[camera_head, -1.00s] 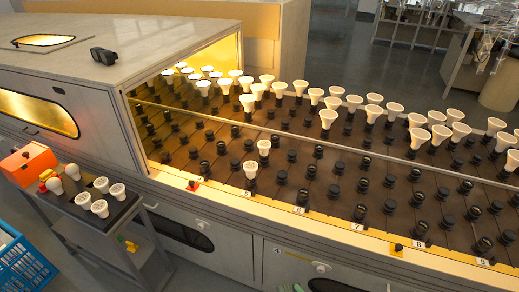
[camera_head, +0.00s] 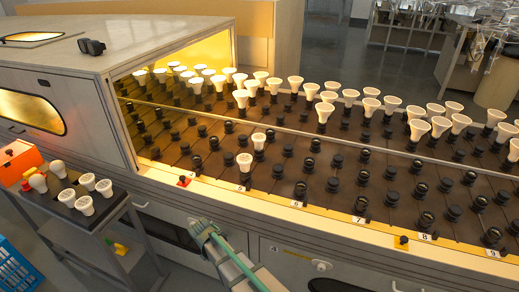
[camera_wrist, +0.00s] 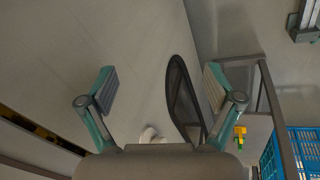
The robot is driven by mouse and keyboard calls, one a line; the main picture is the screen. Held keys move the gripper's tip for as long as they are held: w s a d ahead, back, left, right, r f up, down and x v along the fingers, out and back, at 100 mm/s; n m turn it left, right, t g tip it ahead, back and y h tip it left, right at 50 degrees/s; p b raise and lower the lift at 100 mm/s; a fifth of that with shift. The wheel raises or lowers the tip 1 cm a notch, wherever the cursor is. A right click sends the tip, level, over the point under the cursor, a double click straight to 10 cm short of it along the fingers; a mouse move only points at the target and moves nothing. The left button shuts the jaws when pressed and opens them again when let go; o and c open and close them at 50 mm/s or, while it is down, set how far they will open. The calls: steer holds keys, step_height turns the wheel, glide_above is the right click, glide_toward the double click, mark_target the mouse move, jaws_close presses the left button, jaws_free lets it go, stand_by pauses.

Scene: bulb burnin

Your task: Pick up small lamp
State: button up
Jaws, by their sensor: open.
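Several white lamps stand on the small cart's top (camera_head: 92,222) at the left in the head view. A rounder small lamp (camera_head: 38,182) is by the orange box, and flared lamps (camera_head: 84,205) stand to its right. My gripper (camera_head: 200,226) is in front of the machine's side panel, right of the cart and apart from the lamps. In the wrist view my gripper (camera_wrist: 162,88) is open, with nothing between its fingertips. A white object (camera_wrist: 150,134) shows partly behind the gripper body there; I cannot tell what it is.
The machine's conveyor (camera_head: 320,185) carries many sockets, several holding flared lamps. An orange box (camera_head: 20,158) is on the cart. A blue crate (camera_head: 14,268) stands at lower left and also shows in the wrist view (camera_wrist: 300,150). A yellow-green item (camera_wrist: 240,136) is near the cart frame.

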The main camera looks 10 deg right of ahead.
steer(key=w+a+r+n+t+y+b, duration=0.1)
steer(key=w+a+r+t, duration=0.1)
steer(key=w+a+r, duration=0.35)
steer(key=w+a+r+n+t+y+b, duration=0.1)
steer(key=w+a+r+n+b, duration=0.15)
steer(key=a+r, duration=0.55)
steer(key=w+a+r+t+p, duration=0.25)
steer(key=w+a+r, duration=0.3)
steer(key=r, duration=0.35)
step_height(320, 180, up, 19)
steer(key=m+g+p, duration=0.5)
steer(key=m+p, duration=0.6)
steer(key=m, duration=0.1)
glide_above(259, 137)
steer(key=s, duration=0.3)
steer(key=shift+t+h, duration=0.25)
steer(key=shift+h, duration=0.05)
steer(key=p+x, duration=0.1)
steer(key=x, duration=0.3)
steer(key=shift+a, duration=0.1)
steer(key=shift+s+p+x, duration=0.1)
steer(key=shift+p+x, duration=0.3)
steer(key=shift+x, duration=1.15)
steer(key=shift+s+p+x, duration=0.15)
steer(key=shift+p+x, duration=0.25)
steer(key=shift+x, duration=1.1)
steer(key=shift+f, duration=0.1)
steer(key=c, duration=1.3)
